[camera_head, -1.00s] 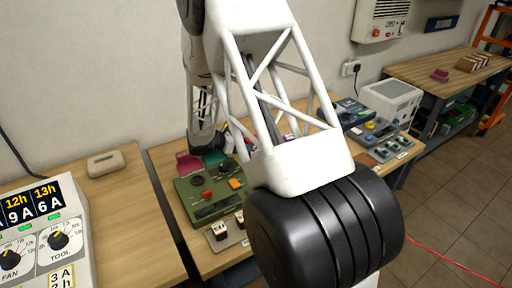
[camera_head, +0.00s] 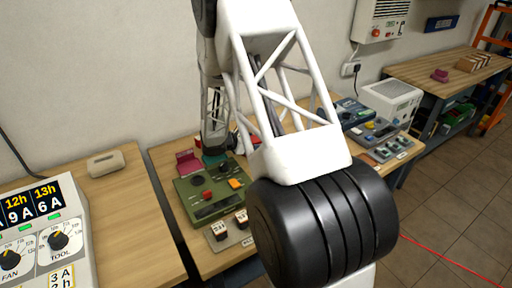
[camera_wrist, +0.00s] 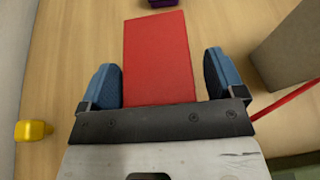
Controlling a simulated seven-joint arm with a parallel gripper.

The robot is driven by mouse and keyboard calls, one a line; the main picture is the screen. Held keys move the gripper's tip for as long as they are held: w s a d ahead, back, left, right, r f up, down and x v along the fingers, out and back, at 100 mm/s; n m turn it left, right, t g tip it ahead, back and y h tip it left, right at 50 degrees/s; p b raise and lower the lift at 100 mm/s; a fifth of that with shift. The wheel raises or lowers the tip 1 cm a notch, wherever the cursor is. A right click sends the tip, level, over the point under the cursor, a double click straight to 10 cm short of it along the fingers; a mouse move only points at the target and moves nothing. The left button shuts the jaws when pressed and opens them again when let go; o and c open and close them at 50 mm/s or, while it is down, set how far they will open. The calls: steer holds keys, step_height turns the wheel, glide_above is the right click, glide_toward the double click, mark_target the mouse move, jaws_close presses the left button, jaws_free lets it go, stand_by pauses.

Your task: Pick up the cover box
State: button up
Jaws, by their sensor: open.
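In the wrist view a red box (camera_wrist: 158,58) with a plain flat face lies on the wooden bench top; no label shows, and it is the only thing that could be the cover box there. My gripper (camera_wrist: 160,78) is open, with one blue fingertip on the left of the red box and one on the right. A narrow gap shows on each side, so it is around the near part of the box without gripping it. I cannot tell the height of the fingertips over the bench. In the head view my arm hides most of this spot.
A grey block (camera_wrist: 292,48) stands close on the right. A yellow piece (camera_wrist: 33,130) is at the left and a purple piece (camera_wrist: 162,3) at the top. In the head view a green device (camera_head: 212,193) and a magenta piece (camera_head: 188,162) are near my arm.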

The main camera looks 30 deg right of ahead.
stand_by(0.5)
steer(key=c, duration=1.1)
steer(key=shift+r, duration=0.15)
steer(key=shift+r, duration=4.85)
